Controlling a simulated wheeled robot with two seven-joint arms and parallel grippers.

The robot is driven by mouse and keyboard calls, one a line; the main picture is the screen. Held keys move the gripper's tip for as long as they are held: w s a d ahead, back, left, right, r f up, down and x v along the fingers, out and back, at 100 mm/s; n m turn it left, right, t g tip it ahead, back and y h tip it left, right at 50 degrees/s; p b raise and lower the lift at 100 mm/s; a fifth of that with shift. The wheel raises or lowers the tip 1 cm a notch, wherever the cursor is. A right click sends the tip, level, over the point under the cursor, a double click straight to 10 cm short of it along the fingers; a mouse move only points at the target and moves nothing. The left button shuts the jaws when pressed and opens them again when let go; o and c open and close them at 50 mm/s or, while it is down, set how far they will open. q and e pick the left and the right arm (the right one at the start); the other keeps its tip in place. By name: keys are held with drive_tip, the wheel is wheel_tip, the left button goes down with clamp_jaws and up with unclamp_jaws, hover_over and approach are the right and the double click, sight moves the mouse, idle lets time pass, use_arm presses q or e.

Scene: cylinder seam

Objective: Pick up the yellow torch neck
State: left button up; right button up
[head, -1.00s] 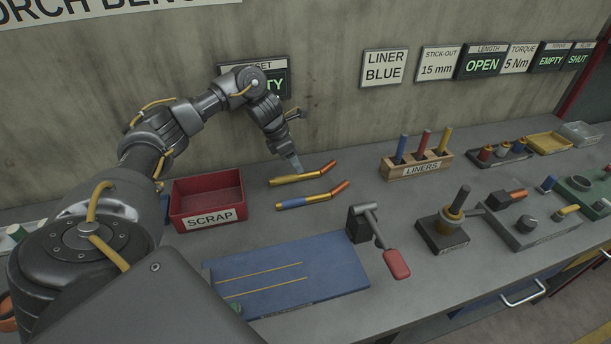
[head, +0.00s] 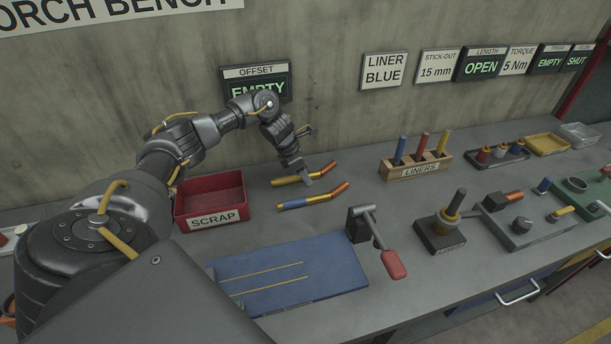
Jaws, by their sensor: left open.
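Two torch necks lie on the bench behind the blue mat. The yellow torch neck (head: 288,181) is the farther one, with a bent copper-coloured tip at its right end. The nearer neck (head: 296,204) has a blue band on its left part. My left gripper (head: 306,181) points down at the yellow neck, its fingertips at the middle of the neck and hiding a small part of it. It is open; I cannot tell whether the fingers touch the neck. My right gripper is not in view.
A red scrap bin (head: 209,200) stands left of the necks. A blue mat (head: 335,262) lies in front, with a red-handled lever tool (head: 378,243) at its right corner. A liner rack (head: 417,166) stands to the right. The wall is close behind.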

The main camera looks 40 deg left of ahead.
use_arm(q)
drive_tip(key=shift+f, duration=0.15)
clamp_jaws()
idle(0.4)
drive_tip(key=shift+w+r, duration=0.1)
drive_tip(key=shift+r, duration=0.15)
drive_tip(key=shift+r+b, duration=0.35)
drive_tip(key=shift+b, duration=0.1)
drive_tip(key=r, duration=0.1)
drive_tip(key=r+b, duration=0.1)
drive_tip(key=r, duration=0.1)
drive_tip(key=shift+s, duration=0.35)
drive_tip(key=s+d+r, duration=0.1)
drive_tip(key=s+r, duration=0.8)
drive_tip(key=s, duration=0.4)
drive_tip(key=shift+s+d+b, duration=0.15)
drive_tip(key=shift+d+b, duration=0.2)
drive_tip(key=shift+b, duration=0.05)
